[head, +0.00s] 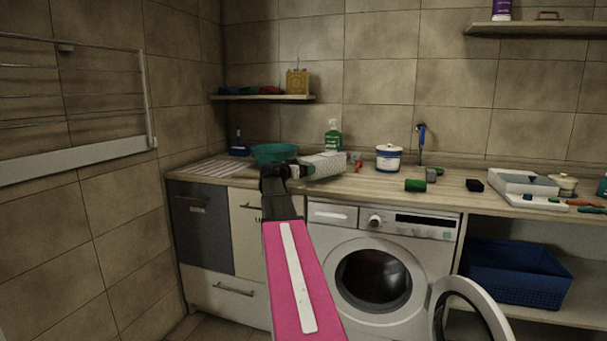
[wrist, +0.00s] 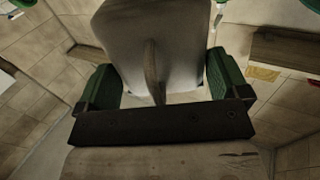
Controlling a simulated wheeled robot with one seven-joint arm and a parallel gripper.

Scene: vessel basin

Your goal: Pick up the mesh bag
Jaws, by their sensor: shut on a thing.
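The mesh bag (head: 326,163) is a pale grey-white, textured block in the head view, over the counter in front of the green soap bottle. My gripper (head: 303,170) reaches it from the left and is shut on it. In the wrist view the pale bag (wrist: 135,40) fills the space between the two green finger pads of my gripper (wrist: 163,78), with a thin upright ridge down its middle. The fingers hide part of its sides. I cannot tell whether its underside touches the counter.
A teal basin (head: 272,152) stands behind my gripper on the counter (head: 350,185). A green soap bottle (head: 333,137), a white tub (head: 388,158) and a green roll (head: 415,185) stand nearby. Below are a washing machine (head: 330,240) with its door open and a blue basket (head: 515,272).

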